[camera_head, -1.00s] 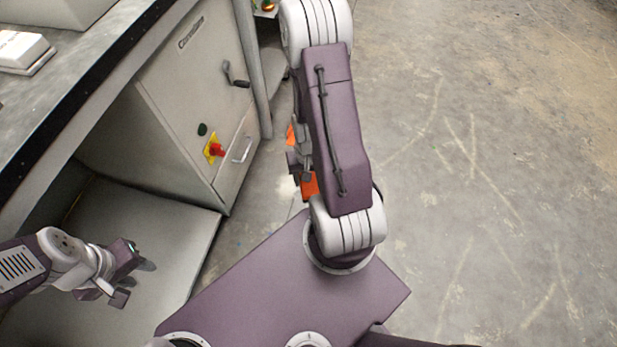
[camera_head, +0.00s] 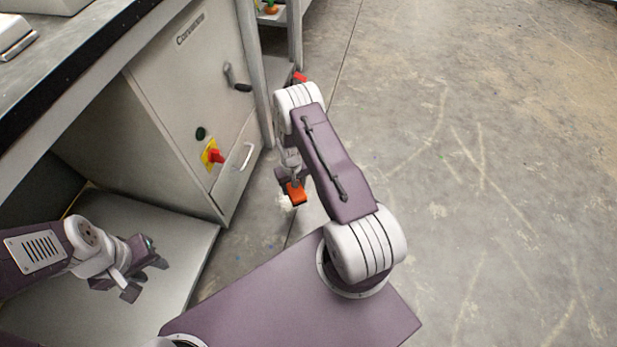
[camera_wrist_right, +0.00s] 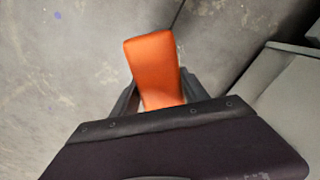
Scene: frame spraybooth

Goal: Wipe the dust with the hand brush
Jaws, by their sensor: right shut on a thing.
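My right gripper (camera_head: 290,180) is shut on an orange block-like part, which I take to be the hand brush (camera_head: 297,193). The brush is held above the floor, beside the grey cabinet. In the right wrist view, the orange part (camera_wrist_right: 156,68) stands out between the dark fingers (camera_wrist_right: 158,98); its bristles are hidden there. My left gripper (camera_head: 147,277) is open and empty, over the grey panel at the lower left. I cannot make out any dust clearly.
A grey cabinet (camera_head: 190,100) with a handle and a red knob on yellow stands under the dark-edged worktop (camera_head: 90,75). A shelf frame (camera_head: 294,35) is behind it. A red item (camera_head: 300,77) shows beyond my right arm. The concrete floor (camera_head: 480,170) at right is open.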

